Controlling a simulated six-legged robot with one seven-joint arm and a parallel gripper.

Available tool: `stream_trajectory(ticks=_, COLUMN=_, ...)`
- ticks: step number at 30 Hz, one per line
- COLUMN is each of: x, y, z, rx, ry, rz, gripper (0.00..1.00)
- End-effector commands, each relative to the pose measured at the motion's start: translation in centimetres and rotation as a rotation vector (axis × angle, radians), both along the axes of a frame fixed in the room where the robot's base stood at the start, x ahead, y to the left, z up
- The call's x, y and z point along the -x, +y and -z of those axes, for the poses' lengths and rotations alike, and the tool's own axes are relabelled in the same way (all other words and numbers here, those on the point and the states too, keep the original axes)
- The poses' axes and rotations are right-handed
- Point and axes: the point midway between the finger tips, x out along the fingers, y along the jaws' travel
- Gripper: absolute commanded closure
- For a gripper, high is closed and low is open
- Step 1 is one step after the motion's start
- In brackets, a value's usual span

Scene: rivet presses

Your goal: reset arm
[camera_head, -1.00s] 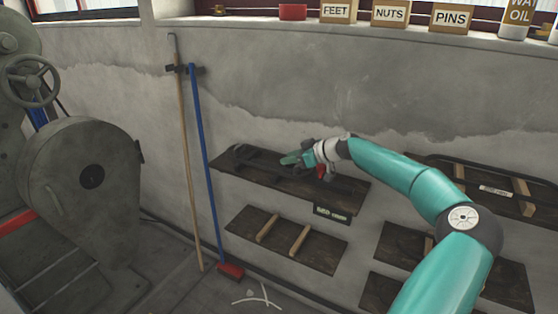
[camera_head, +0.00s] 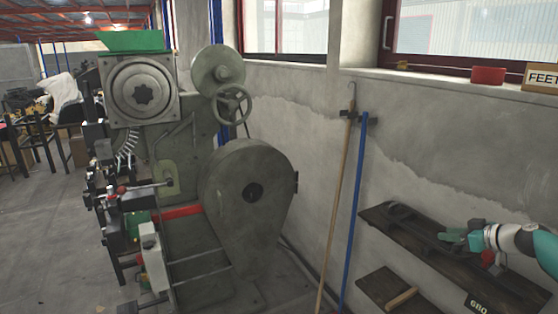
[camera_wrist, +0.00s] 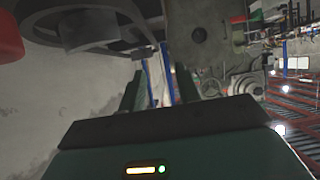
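My gripper (camera_head: 452,238) is at the right of the head view, in front of the upper wall shelf (camera_head: 375,222). In the wrist view my gripper (camera_wrist: 160,88) has its two green fingers apart, with only distant background between them. A dark curved part (camera_head: 400,212) lies on the shelf, left of my gripper. A dark ring-shaped part (camera_wrist: 85,28) shows close at the upper left of the wrist view. Most of my arm is outside the head view.
A large grey press (camera_head: 245,205) with a handwheel (camera_head: 232,104) stands at the centre left. A wooden pole (camera_head: 338,190) and a blue pole (camera_head: 355,200) lean on the wall. A lower shelf (camera_head: 378,288) is below. Open floor (camera_head: 45,225) is at the left.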

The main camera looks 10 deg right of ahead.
Motion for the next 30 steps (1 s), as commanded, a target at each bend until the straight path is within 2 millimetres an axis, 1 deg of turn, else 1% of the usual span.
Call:
stream_trajectory(ticks=1, x=-0.9, y=2.2, z=0.2, rx=0.011, ry=0.032, rz=-0.029, gripper=0.67)
stream_trajectory(ticks=2, x=-1.3, y=3.5, z=0.5, rx=0.018, ry=0.059, rz=-0.045, gripper=0.67)
stream_trajectory(ticks=3, x=-2.0, y=5.6, z=0.9, rx=0.027, ry=0.099, rz=-0.069, gripper=0.67)
stream_trajectory(ticks=5, x=-2.7, y=9.2, z=1.8, rx=0.046, ry=0.172, rz=-0.105, gripper=0.67)
stream_trajectory(ticks=6, x=-3.0, y=11.6, z=2.4, rx=0.062, ry=0.222, rz=-0.126, gripper=0.67)
stream_trajectory(ticks=7, x=-3.1, y=13.3, z=2.8, rx=0.074, ry=0.261, rz=-0.139, gripper=0.67)
stream_trajectory(ticks=9, x=-3.1, y=16.9, z=3.7, rx=0.103, ry=0.344, rz=-0.161, gripper=0.67)
stream_trajectory(ticks=11, x=-2.7, y=19.7, z=4.3, rx=0.133, ry=0.411, rz=-0.173, gripper=0.67)
stream_trajectory(ticks=12, x=-2.4, y=21.4, z=4.6, rx=0.153, ry=0.453, rz=-0.176, gripper=0.67)
stream_trajectory(ticks=15, x=-1.1, y=25.2, z=5.1, rx=0.207, ry=0.547, rz=-0.170, gripper=0.67)
stream_trajectory(ticks=19, x=1.1, y=29.1, z=5.0, rx=0.278, ry=0.646, rz=-0.139, gripper=0.67)
stream_trajectory(ticks=21, x=2.5, y=30.9, z=4.6, rx=0.315, ry=0.686, rz=-0.110, gripper=0.67)
stream_trajectory(ticks=26, x=6.0, y=34.1, z=3.1, rx=0.384, ry=0.742, rz=-0.026, gripper=0.67)
stream_trajectory(ticks=30, x=9.4, y=36.4, z=1.1, rx=0.419, ry=0.755, rz=0.065, gripper=0.67)
